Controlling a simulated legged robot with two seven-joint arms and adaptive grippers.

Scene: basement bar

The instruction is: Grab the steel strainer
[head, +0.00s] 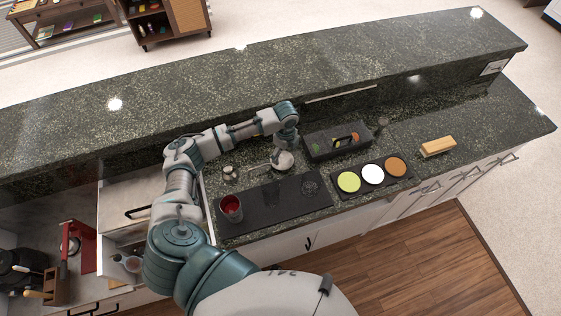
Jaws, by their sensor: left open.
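My left arm reaches in from the left over the counter, and its hand points down. My left gripper (283,158) is open, low over the counter behind the black bar mat (270,205). A small metallic piece with a thin handle (257,168) shows at the gripper's left and looks like the steel strainer. The hand hides part of it, and I cannot tell whether they touch. My right gripper is not in view.
A red-filled cup (231,207) stands at the mat's left end. A dark glass-like item (310,186) is at its right. A black garnish box (322,152), a tray of three coloured discs (406,182) and a wooden brush (437,146) lie rightward. A raised ledge (200,95) runs behind.

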